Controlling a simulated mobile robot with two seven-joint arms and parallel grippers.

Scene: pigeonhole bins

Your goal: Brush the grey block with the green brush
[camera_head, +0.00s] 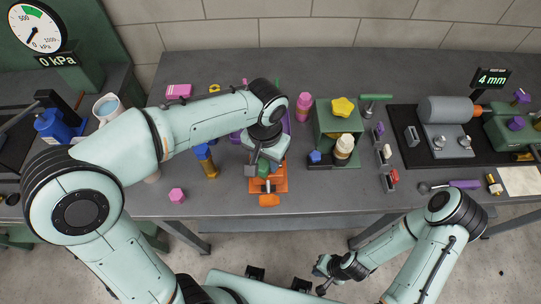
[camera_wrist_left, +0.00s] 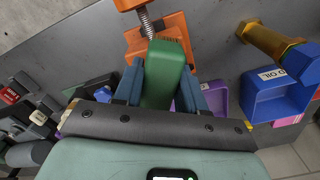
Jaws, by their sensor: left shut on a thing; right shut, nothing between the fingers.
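My left gripper (camera_head: 264,172) is over the orange vise (camera_head: 270,199) at the front middle of the bench. My right gripper (camera_head: 322,274) is shut and empty, low in front of the bench.
A green stand (camera_head: 325,122) with a yellow star is right of the vise. A blue bin (camera_wrist_left: 275,97) and a purple bin (camera_wrist_left: 216,98) show in the left wrist view. A pink hexagonal piece (camera_head: 177,195) lies left.

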